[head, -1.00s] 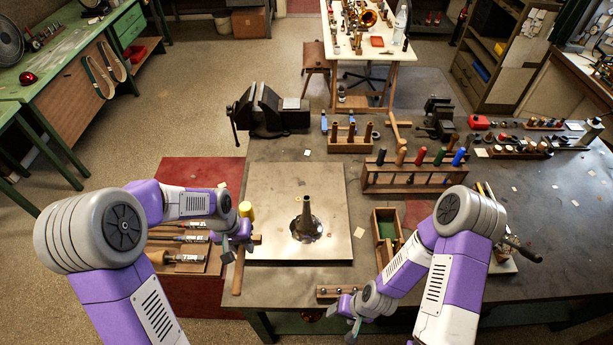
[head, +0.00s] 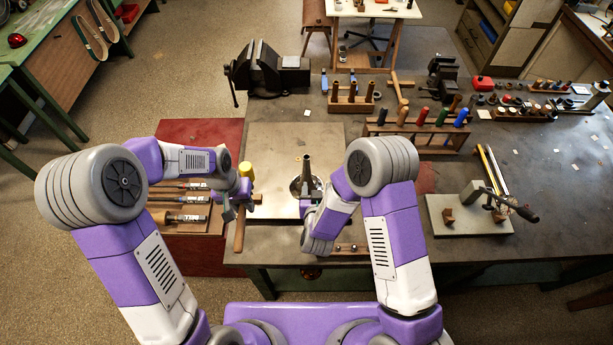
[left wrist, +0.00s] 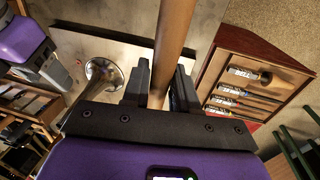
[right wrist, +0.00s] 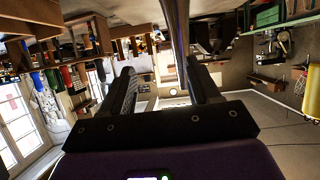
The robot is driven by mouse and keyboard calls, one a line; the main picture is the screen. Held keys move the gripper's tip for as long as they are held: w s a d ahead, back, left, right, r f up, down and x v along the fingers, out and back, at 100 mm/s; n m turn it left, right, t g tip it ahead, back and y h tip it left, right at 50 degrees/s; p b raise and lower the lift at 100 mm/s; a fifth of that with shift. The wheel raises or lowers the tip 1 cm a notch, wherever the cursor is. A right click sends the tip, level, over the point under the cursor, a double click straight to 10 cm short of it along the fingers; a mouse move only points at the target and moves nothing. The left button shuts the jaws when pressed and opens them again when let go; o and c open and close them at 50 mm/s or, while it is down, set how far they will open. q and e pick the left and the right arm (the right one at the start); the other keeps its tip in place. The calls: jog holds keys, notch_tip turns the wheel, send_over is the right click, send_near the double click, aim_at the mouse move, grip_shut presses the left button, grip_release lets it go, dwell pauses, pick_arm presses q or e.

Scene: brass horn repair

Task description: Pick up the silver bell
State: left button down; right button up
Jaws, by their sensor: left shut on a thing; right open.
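The silver bell (head: 297,186) stands upright, flare down, on the pale square plate (head: 270,150), its narrow stem pointing up. It also shows in the left wrist view (left wrist: 103,70). My right gripper (head: 312,192) is open beside the bell and hides part of its flare in the head view. In the right wrist view, a narrow grey shaft (right wrist: 180,40), apparently the bell's stem, shows between the open fingers; I cannot tell whether they touch it. My left gripper (head: 238,205) is shut on the wooden handle of a yellow-headed mallet (left wrist: 172,40), left of the bell.
A tool board (head: 180,228) with several wood-handled tools lies at left. A black vise (head: 262,75) and a rack of coloured handles (head: 420,138) stand behind. A grey fixture with a lever (head: 470,222) is at right. A low wooden block (head: 350,249) sits at the front edge.

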aim_at(307, 162)
jog(key=shift+t, duration=0.7)
jog(key=w+a, duration=0.1)
jog(key=w, duration=0.2)
jog(key=w+a+f, duration=0.1)
jog(key=w, duration=0.3)
jog(key=w+a, duration=0.1)
jog(key=w, duration=0.3)
jog(key=shift+w+f, duration=0.2)
jog(key=shift+f, duration=0.15)
grip_shut()
jog(key=shift+r, duration=0.1)
